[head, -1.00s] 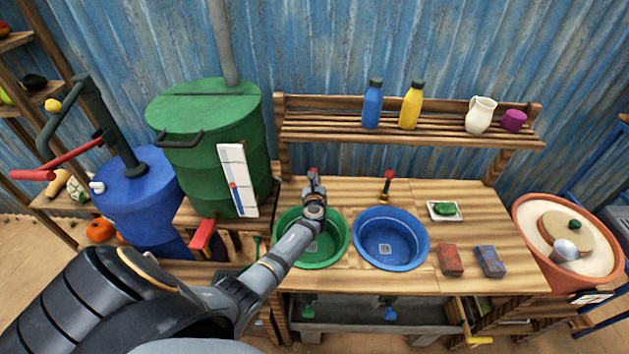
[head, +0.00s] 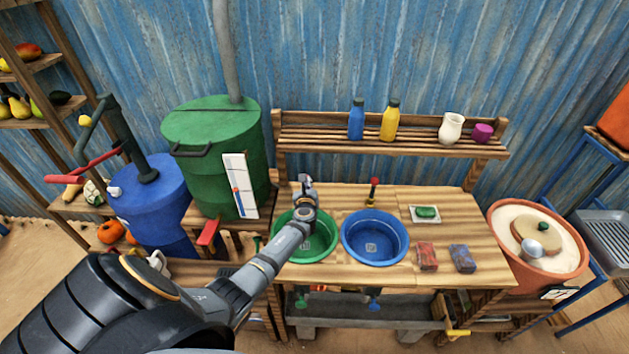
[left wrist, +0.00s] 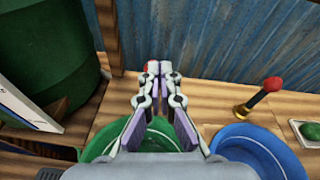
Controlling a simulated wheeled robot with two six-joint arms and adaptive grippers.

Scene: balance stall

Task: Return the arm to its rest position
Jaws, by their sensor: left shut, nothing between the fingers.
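My left arm comes in from the lower left in the head view and reaches out over the green basin (head: 318,244). My left gripper (head: 305,182) is shut and empty above the basin's back rim. In the left wrist view its fingers (left wrist: 158,70) are together, with the green basin (left wrist: 100,143) below them. A bit of red shows at the fingertips there; it looks like the knob of a tap mostly hidden behind them. My right gripper is not in view.
A blue basin (head: 374,260) with a red-knobbed tap (head: 374,190) stands close on the right. A green drum (head: 212,140) with a white gauge board (head: 240,188) and a blue barrel (head: 155,205) stand left. A shelf (head: 420,150) holds bottles and a jug.

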